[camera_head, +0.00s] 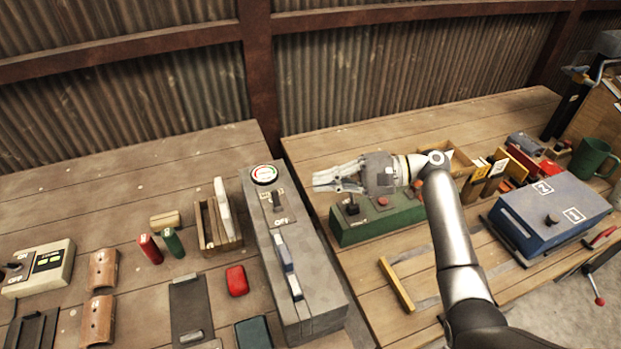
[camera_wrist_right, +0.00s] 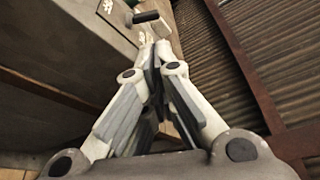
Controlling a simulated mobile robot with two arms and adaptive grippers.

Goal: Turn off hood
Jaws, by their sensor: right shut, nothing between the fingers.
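No part is visibly labelled as the hood. My right gripper (camera_head: 316,182) is shut and empty, its fingertips pointing left, a little right of the switch lever and apart from it. In the right wrist view, the closed fingertips (camera_wrist_right: 150,40) are close to a dark lever knob (camera_wrist_right: 146,17) on the grey box.
A green box (camera_head: 375,222) with a red button lies below my right gripper. A blue box (camera_head: 550,212) is at the right. A beige ON/OFF switch box (camera_head: 38,268) sits at the far left. Small tools and a wooden holder (camera_head: 218,238) occupy the left table.

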